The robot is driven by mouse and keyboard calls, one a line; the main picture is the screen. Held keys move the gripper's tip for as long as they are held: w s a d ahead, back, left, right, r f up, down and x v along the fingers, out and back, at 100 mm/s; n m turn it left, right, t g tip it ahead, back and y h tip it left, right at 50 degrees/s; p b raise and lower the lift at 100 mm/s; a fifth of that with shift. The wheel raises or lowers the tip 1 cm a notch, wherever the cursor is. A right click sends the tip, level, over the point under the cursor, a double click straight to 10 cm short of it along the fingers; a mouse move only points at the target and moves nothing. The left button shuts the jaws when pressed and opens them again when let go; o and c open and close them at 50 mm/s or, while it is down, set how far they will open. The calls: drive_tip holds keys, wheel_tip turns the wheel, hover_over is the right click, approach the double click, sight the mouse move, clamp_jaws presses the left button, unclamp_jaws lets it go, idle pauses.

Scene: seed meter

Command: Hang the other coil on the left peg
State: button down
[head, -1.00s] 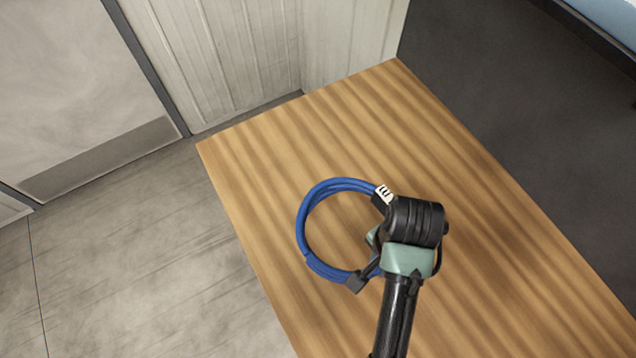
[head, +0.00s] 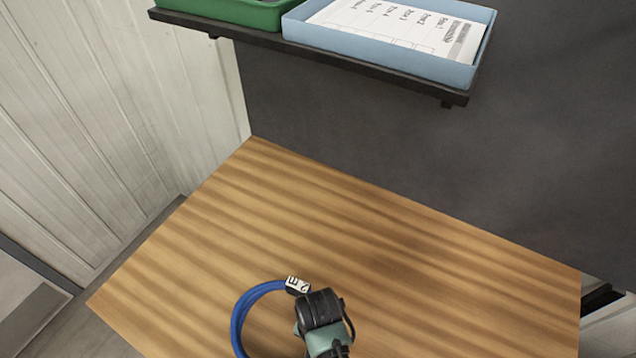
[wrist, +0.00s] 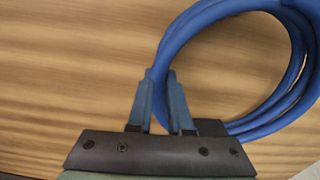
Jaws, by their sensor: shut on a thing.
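A blue cable coil (head: 244,305) with a white marked tag (head: 297,285) shows at the bottom of the head view, partly cut off by the frame edge. My gripper is beside it there, its fingers hidden behind my black and green wrist. In the wrist view my gripper (wrist: 160,80) has its two blue-grey fingers close together on the coil's left side, and the coil (wrist: 275,122) loops away to the right. The gripper is shut on the coil, over the table. I cannot tell whether the coil touches the wood. No peg is in view.
The striped wooden table (head: 300,215) is otherwise clear. Above its back edge, a dark shelf (head: 375,66) on the dark wall holds a green tray (head: 250,14) and a light blue tray (head: 400,58) with a printed sheet. A pale panelled wall (head: 95,120) stands at the left.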

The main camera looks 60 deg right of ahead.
drive_tip(key=shift+f, duration=0.15)
drive_tip(key=shift+f, duration=0.15)
drive_tip(key=c, duration=0.8)
unclamp_jaws()
drive_tip(key=shift+c, duration=0.2)
drive_tip(key=shift+f+b, duration=0.15)
drive_tip(key=shift+b, duration=0.6)
wheel_tip(320, 180, up, 13)
drive_tip(key=shift+s+d, duration=0.2)
drive_tip(key=shift+d, duration=0.05)
